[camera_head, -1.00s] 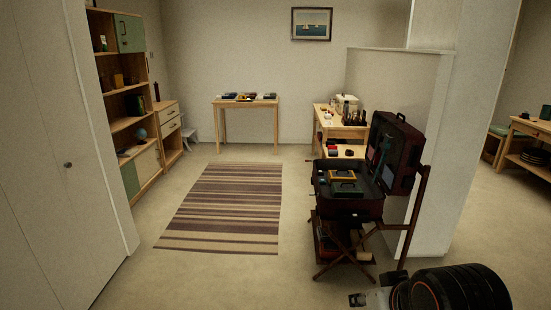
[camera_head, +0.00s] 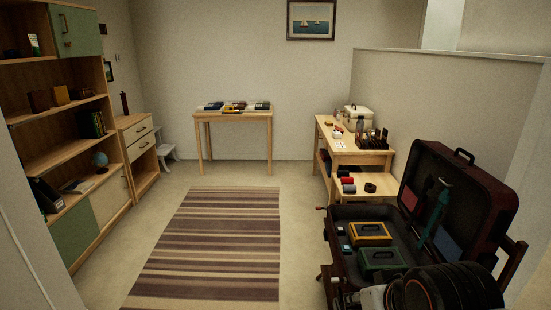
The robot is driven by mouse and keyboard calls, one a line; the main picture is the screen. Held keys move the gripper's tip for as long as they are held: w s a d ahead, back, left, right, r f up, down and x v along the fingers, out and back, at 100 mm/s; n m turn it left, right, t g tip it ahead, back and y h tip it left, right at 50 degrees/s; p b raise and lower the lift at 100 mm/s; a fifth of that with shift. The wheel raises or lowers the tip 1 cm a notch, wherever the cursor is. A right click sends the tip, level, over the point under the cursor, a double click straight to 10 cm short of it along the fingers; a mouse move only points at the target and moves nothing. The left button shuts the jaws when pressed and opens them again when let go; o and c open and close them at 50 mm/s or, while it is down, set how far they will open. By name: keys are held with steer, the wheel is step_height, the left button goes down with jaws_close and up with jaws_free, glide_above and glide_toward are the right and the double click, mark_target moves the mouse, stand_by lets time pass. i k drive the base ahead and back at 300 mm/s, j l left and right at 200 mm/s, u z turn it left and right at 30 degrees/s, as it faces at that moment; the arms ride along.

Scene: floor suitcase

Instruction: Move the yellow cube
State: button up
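I cannot pick out a yellow cube with certainty. A yellow box with a dark handle (camera_head: 370,233) lies in the open suitcase (camera_head: 336,216) at the lower right, and is wider than a cube. Small yellowish items also show among the things on the far table (camera_head: 236,113), too small to tell their shape. My arm fills the lower right corner, in front of the suitcase. My gripper (camera_head: 348,297) shows only in part at the bottom edge, and its fingers are too cut off to tell open from shut.
A green box (camera_head: 382,261) sits in the suitcase beside the yellow box. A wooden desk (camera_head: 352,152) with bottles and a white case stands behind it. Shelves (camera_head: 62,140) line the left wall. A striped rug (camera_head: 208,245) covers clear floor in the middle.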

mark_target(360, 234)
steer(key=i+j+z, duration=0.1)
steer(key=i+z, duration=0.15)
steer(key=i, duration=0.2)
steer(key=i+j+z, duration=0.2)
steer(key=i, duration=0.3)
steer(key=i+j+z, duration=0.25)
steer(key=i, duration=0.2)
